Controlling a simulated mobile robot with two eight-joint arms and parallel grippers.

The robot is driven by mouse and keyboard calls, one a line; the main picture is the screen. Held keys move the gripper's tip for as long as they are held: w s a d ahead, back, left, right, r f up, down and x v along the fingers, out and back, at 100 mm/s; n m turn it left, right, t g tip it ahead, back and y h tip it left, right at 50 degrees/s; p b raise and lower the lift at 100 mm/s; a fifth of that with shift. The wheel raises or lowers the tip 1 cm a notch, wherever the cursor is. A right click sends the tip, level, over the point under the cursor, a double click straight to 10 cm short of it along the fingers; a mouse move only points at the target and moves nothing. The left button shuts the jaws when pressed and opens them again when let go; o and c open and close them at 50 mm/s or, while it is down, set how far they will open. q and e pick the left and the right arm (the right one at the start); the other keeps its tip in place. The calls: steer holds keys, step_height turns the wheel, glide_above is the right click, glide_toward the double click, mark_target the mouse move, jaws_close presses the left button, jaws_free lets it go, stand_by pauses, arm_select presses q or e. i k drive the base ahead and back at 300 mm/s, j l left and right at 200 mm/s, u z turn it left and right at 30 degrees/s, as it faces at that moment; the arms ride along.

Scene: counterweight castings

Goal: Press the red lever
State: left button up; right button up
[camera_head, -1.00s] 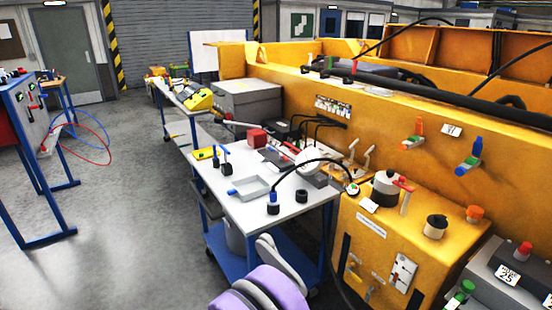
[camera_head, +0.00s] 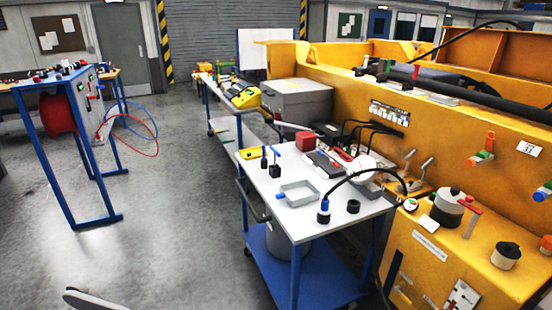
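A red T-shaped lever (camera_head: 468,219) stands upright on top of the yellow cabinet (camera_head: 440,262) at the lower right, beside a white-and-black round knob. Small red handles (camera_head: 94,97) also show on the grey panel of the blue stand at the left; they are too small to make out well. Neither of my grippers is in view. Only a grey piece, probably of my arm, shows at the bottom left edge, far from these levers.
A blue-framed cart (camera_head: 350,225) with a grey tray, red box and cables stands against the yellow machine. The blue stand (camera_head: 75,170) carries a red reel at the left. The grey floor between stand and cart is clear.

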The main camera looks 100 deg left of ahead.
mark_target(334, 163)
steer(key=k+j+u, duration=0.1)
steer(key=j+u, duration=1.25)
steer(key=j, duration=0.7)
steer(key=i+j, duration=0.1)
steer(key=j, duration=0.25)
steer(key=j+u, duration=0.1)
steer(key=j, duration=0.3)
steer(key=i+j, duration=0.15)
steer(key=j, duration=0.2)
steer(key=i+j, duration=0.35)
steer(key=j, duration=0.15)
steer(key=i+j, duration=0.35)
steer(key=j, duration=0.15)
